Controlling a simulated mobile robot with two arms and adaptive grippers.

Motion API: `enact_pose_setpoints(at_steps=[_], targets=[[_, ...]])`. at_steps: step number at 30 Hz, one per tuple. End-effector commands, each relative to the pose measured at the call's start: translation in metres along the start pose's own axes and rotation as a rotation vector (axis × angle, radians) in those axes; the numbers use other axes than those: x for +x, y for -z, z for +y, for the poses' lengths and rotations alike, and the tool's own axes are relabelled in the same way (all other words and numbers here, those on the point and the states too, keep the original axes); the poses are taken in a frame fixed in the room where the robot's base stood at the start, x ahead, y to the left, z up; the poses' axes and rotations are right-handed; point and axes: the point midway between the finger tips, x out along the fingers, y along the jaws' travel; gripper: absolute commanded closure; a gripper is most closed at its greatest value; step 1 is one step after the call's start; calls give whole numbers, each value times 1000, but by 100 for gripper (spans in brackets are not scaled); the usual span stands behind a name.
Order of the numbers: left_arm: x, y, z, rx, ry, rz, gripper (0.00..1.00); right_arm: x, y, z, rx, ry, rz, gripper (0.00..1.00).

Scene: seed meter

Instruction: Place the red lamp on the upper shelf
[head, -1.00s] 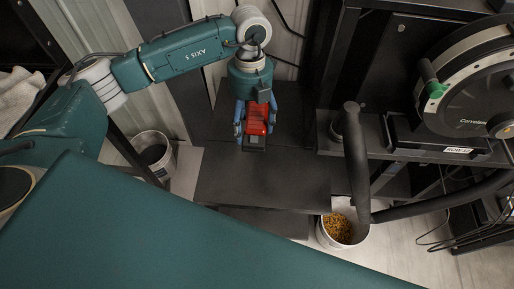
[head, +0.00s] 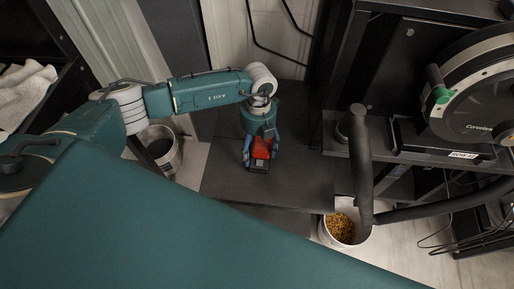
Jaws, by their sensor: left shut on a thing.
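The red lamp (head: 262,148) is a small red block with a dark end, in the head view just left of centre. My left gripper (head: 260,158) is shut on it, with its blue fingers on either side. The gripper points down over a dark flat shelf (head: 305,188). I cannot tell whether the lamp touches that surface. My right gripper is not in view.
A seed meter with a large round disc (head: 480,95) stands on the dark rack at right. A thick black handle (head: 361,165) rises beside the shelf. A white bucket of yellow grain (head: 340,230) and another bucket (head: 162,150) stand below. A white cloth (head: 22,92) lies at left.

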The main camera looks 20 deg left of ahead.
Motion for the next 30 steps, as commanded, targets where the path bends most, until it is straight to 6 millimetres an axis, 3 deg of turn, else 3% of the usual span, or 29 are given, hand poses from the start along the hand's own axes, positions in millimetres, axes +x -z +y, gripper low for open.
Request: enact_pose_setpoints(at_steps=[13, 14, 17, 25, 30], targets=[[10, -2, -1, 0, 2, -2, 64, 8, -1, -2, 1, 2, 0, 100], [11, -1, -1, 0, 1, -1, 29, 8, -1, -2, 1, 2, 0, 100], [10, -1, -1, 1, 1, 0, 13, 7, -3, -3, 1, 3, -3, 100], [8, -1, -1, 0, 1, -1, 13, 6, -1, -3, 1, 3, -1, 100], [-6, 0, -1, 0, 2, -3, 13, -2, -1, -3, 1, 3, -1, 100]])
